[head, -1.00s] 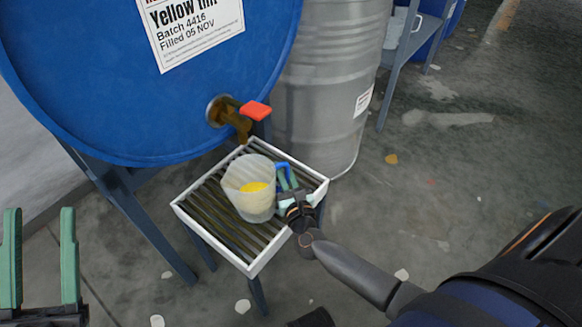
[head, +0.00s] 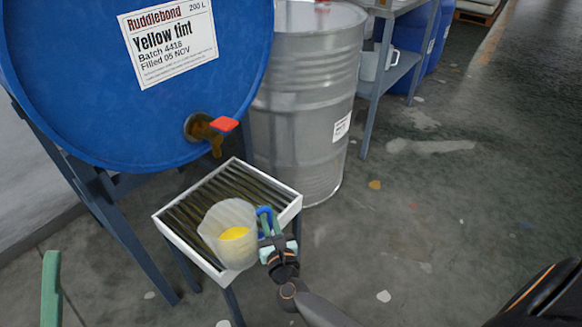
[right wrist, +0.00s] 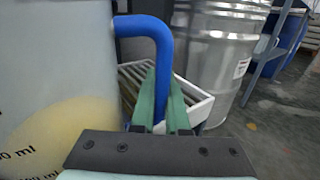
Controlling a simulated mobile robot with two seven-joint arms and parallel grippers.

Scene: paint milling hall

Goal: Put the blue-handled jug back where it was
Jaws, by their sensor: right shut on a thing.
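The blue-handled jug (head: 228,215) is translucent and upright with some yellow liquid in it. It appears over the front edge of the drip tray (head: 180,244), seemingly raised above the slats. My right gripper (head: 270,240) is shut on its blue handle. The right wrist view shows the handle (right wrist: 162,50) running down between the green fingers (right wrist: 162,98), with the jug body (right wrist: 55,80) at left. My left gripper (head: 51,288) shows only one green finger at the lower left; its spacing from the unseen other finger suggests it is open, and no object shows there.
A blue Yellow tint drum (head: 110,110) with a red-handled tap (head: 212,127) overhangs the tray's back. A steel drum (head: 305,110) stands behind. A shelf (head: 385,78) at the back holds a white jug (head: 368,66). The floor at right is open.

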